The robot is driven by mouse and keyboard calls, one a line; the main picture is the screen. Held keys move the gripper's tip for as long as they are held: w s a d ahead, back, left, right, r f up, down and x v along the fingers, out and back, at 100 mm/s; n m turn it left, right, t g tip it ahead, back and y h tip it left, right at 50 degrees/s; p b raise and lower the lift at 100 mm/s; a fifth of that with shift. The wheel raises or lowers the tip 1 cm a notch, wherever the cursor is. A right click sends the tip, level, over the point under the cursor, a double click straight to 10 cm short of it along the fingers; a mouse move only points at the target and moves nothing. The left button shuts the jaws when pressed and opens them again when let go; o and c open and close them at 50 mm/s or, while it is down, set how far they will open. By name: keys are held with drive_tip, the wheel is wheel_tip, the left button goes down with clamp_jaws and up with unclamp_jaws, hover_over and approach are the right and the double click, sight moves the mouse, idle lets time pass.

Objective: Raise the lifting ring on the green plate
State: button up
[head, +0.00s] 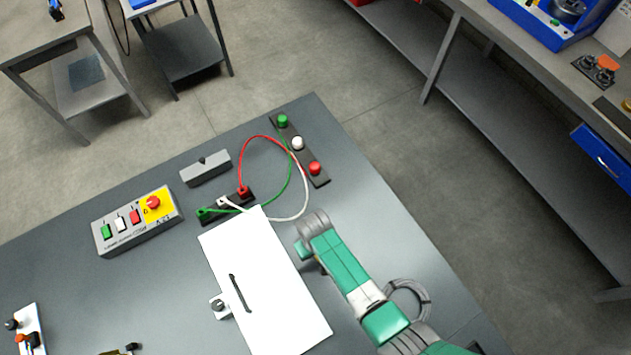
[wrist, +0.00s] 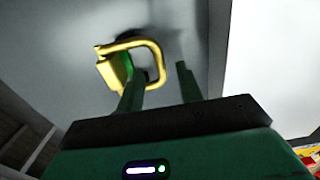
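In the wrist view, a yellow lifting ring (wrist: 153,45) shows as a squared loop standing out from a grey surface. A small bright green patch (wrist: 128,66) shows inside the loop; whether it is the green plate I cannot tell. My gripper (wrist: 158,78) has its two dark green fingers apart, with a clear gap between them. The ring lies just beyond the fingertips, its near side in line with the gap and the left finger overlapping its lower part. Contact cannot be told. In the head view, I cannot make out the ring, the plate or my fingertips.
In the head view, a white panel (head: 265,285) lies on the grey table beside my arm. A button box (head: 137,222), a small grey box (head: 205,168), a strip with three buttons (head: 298,145) and looped cables stand behind it.

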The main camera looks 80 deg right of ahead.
drive_tip(key=shift+f+b, duration=1.95)
drive_tip(key=shift+f, duration=0.45)
